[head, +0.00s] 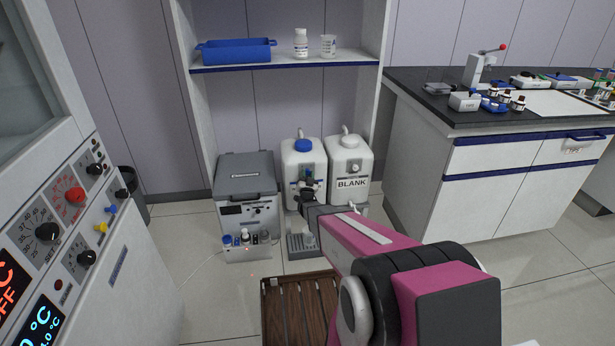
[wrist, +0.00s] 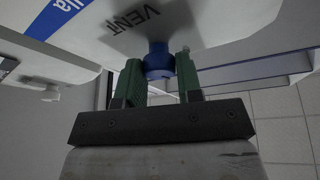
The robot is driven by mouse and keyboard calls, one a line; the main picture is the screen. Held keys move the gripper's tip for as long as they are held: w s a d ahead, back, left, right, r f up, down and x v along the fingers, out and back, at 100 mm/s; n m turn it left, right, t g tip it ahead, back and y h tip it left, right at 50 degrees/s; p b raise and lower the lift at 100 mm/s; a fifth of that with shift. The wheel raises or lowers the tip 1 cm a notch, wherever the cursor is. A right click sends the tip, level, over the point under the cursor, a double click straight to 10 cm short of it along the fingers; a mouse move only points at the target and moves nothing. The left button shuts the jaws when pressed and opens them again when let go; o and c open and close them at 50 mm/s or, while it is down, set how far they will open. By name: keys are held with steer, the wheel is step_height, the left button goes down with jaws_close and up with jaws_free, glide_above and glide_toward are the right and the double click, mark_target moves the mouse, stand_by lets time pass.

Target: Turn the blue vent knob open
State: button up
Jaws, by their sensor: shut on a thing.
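The blue vent knob (wrist: 158,60) sits on a pale surface beside the printed word VENT in the wrist view. My gripper (wrist: 160,76) has its two green fingers on either side of the knob, shut on it. In the head view my gripper (head: 308,189) reaches the front of the left white container (head: 291,172), which has a blue cap (head: 303,145). My gripper hides the knob in that view. How far the knob is turned cannot be told.
A white container labelled BLANK (head: 352,184) stands close on the right. A grey box (head: 246,170) with small bottles in front stands on the left. A slatted wooden stool (head: 300,310) is below my arm. A shelf (head: 290,62) is above, and a bench (head: 440,170) stands right.

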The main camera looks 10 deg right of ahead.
steer(key=m+g+h, duration=0.1)
steer(key=m, duration=0.3)
steer(key=m+g+h, duration=0.1)
steer(key=m, duration=0.3)
steer(key=shift+a+r+h, duration=0.1)
steer(key=shift+h, duration=0.3)
steer(key=m+g, duration=0.1)
steer(key=m, duration=0.2)
steer(key=m+g, duration=0.1)
steer(key=m, duration=0.2)
steer(key=shift+g, duration=0.3)
steer(key=o, duration=0.9)
steer(key=shift+s+r, duration=0.1)
steer(key=v, duration=1)
steer(key=shift+s+a, duration=0.2)
steer(key=shift+s, duration=0.1)
